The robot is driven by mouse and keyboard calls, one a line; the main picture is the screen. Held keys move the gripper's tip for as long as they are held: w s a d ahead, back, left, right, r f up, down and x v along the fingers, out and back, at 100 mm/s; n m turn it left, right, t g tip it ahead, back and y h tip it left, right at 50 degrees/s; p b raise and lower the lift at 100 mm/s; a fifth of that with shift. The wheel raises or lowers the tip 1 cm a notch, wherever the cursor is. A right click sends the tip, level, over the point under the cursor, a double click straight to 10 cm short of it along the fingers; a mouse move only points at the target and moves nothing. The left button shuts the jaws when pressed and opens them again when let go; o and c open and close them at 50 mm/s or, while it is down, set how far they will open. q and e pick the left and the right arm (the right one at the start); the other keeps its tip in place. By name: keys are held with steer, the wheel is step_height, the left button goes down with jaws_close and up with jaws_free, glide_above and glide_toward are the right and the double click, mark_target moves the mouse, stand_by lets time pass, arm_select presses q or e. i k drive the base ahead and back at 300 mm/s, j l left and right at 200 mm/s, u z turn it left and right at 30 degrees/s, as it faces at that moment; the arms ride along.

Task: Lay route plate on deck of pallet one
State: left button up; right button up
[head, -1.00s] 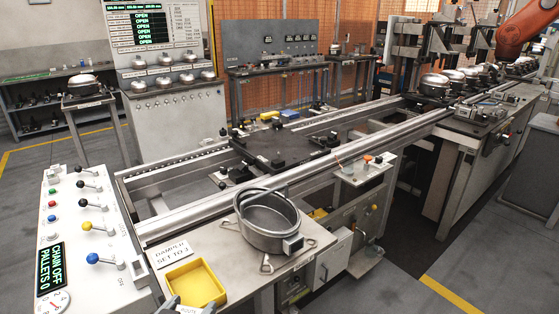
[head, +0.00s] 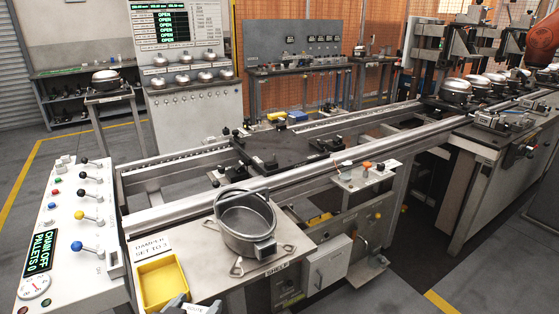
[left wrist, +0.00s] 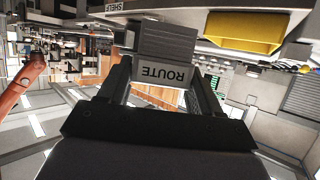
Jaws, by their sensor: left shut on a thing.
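My right gripper is not in view.
A grey oval pan (head: 246,224) stands on the shelf right of the yellow tray (head: 162,284). A lever panel (head: 75,230) reading CHAIN OFF, PALLETS 0 is at left. The near rail (head: 290,184) runs between shelf and deck. The deck's middle looks clear.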

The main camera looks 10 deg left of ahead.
mark_target(277, 146)
steer(key=i+l, duration=0.15)
steer(key=l, duration=0.15)
steer(key=i+l+u, duration=0.15)
steer(key=l, duration=0.15)
steer(key=i+l, duration=0.1)
steer(key=l, duration=0.25)
steer(key=i+l+u, duration=0.15)
steer(key=l, duration=0.15)
steer(key=i+l+u, duration=0.1)
steer(key=l, duration=0.2)
steer(key=i+l, duration=0.2)
steer(key=l, duration=0.15)
steer(key=i+l+u, duration=0.1)
steer(key=i+l, duration=0.2)
steer(key=i+l+u, duration=0.15)
steer(key=i+l, duration=0.15)
steer(key=l, duration=0.15)
steer(key=i+l+u, duration=0.1)
steer(key=i+l, duration=0.2)
steer(key=l, duration=0.15)
